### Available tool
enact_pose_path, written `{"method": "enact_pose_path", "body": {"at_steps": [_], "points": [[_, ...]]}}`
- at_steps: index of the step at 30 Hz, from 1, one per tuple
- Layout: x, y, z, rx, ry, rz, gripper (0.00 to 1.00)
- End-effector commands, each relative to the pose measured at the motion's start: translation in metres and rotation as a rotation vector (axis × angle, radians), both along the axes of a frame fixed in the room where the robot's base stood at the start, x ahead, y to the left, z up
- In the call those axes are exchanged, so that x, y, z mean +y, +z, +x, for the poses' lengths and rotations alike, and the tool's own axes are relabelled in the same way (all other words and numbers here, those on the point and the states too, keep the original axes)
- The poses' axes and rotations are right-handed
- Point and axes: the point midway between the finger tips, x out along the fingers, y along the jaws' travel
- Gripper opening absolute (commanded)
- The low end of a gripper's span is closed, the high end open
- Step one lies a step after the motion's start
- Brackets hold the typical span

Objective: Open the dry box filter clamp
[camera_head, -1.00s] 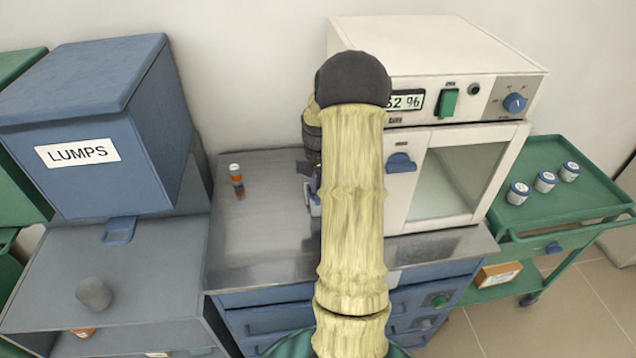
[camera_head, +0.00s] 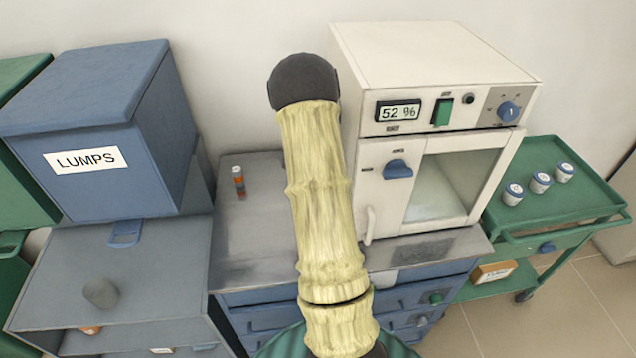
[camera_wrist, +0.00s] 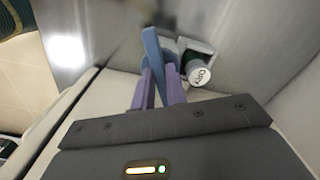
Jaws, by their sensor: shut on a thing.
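The dry box (camera_head: 440,62) is a white cabinet with a 52 % display, a blue latch (camera_head: 397,169) and a glass door that looks shut. In the wrist view, the purple fingers of my gripper (camera_wrist: 160,86) are shut on a blue lever (camera_wrist: 152,45), which looks like the filter clamp. A dark cylinder with a white labelled end (camera_wrist: 201,77), likely the filter, sits beside the fingers in a light grey bracket (camera_wrist: 188,46). In the head view my arm hides the gripper, clamp and filter.
An orange-and-white tube (camera_head: 238,180) stands on the grey bench top (camera_head: 245,230). A blue LUMPS bin (camera_head: 95,185) is at the left. Bench space left of my arm is mostly clear.

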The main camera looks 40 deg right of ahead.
Motion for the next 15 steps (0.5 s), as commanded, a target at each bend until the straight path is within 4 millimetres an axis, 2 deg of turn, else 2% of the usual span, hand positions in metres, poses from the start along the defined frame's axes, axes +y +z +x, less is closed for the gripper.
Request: {"method": "enact_pose_path", "body": {"at_steps": [6, 15], "points": [[-0.0014, 0.0035, 0.0003, -0.002, -0.202, -0.004, 0.0], [-0.0023, 0.0026, 0.0003, -0.003, -0.41, -0.006, 0.0]]}}
